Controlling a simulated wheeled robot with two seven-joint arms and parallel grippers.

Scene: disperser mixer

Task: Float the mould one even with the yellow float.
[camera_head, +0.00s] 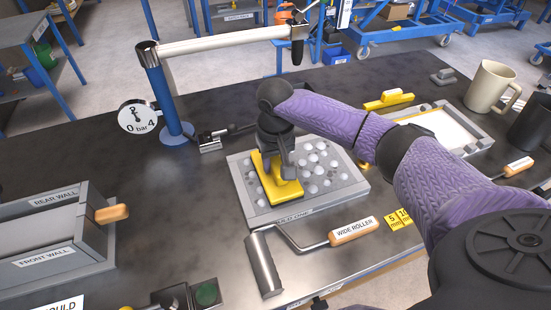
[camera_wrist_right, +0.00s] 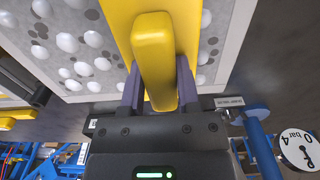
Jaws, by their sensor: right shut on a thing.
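Mould one (camera_head: 330,195) is a grey tray on the dark table in the middle of the head view. White round lumps stand up over its middle and right, with grey spots between them. My right gripper (camera_head: 277,163) is shut on the handle of the yellow float (camera_head: 280,192). The float's flat plate lies over the left part of the mould and hides what is under it; I cannot tell whether it touches. In the right wrist view the gripper (camera_wrist_right: 160,85) clasps the yellow handle (camera_wrist_right: 155,50), with white lumps on the left. My left gripper is not in view.
A wide roller (camera_head: 265,265) lies before the mould. A second yellow tool (camera_head: 388,99) lies behind a tray with a smooth white fill (camera_head: 440,128). A beige mug (camera_head: 490,86) stands at the right. A blue post (camera_head: 165,95) with a gauge (camera_head: 138,116) stands back left.

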